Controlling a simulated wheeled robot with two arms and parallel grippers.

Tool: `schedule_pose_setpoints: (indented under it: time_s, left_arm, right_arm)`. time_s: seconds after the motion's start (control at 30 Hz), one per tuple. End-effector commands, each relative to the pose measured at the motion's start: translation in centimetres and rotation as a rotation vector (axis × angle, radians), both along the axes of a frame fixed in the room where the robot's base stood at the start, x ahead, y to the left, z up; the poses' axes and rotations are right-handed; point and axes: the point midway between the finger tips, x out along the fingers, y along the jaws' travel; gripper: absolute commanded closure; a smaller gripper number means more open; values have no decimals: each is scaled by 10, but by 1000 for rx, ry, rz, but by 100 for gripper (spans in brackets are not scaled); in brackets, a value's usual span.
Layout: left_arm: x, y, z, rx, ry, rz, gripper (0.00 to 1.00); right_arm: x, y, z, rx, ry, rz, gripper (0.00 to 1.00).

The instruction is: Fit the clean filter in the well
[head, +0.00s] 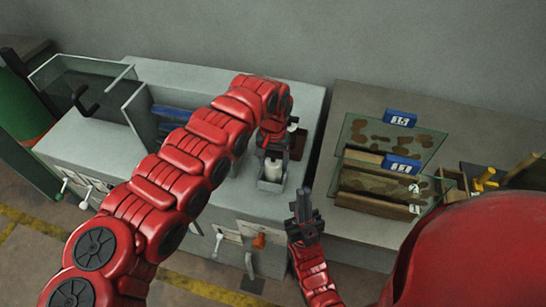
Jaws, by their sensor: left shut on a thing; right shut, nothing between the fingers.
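My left gripper (272,152) points down over the grey counter and is shut on a small white cylinder (273,168), which looks like the clean filter. The cylinder is at the mouth of a small grey open-topped box (269,185), which looks like the well. I cannot tell whether the cylinder is seated in it or held just above. My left forearm hides part of the counter behind. My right gripper (303,203) is shut and empty, pointing up in front of the counter's right edge, to the right of and nearer than the grey box.
A dark brown box (298,144) with a small white thing (292,122) stands right behind the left gripper. A right-hand bench holds stained glass panels (385,140) with blue number tags (400,118). Levers (259,240) stick out from the counter front. A glass-sided tank (85,90) is at left.

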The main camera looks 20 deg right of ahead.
Motion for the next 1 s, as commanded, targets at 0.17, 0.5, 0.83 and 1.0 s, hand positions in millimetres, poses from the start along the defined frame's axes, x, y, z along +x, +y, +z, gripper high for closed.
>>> schedule_pose_setpoints:
  time_s: [0.17,0.5,0.83,1.0]
  left_arm:
    - [0,0,-4,-1,-1,0,86]
    - [1,0,-4,0,-2,0,86]
    - [1,0,-9,0,-2,0,86]
    - [1,0,-9,0,-2,0,86]
  right_arm:
    - [0,0,-2,0,0,0,100]
    - [0,0,-3,0,0,0,100]
    - [0,0,-7,0,0,0,100]
    - [0,0,-6,0,0,0,100]
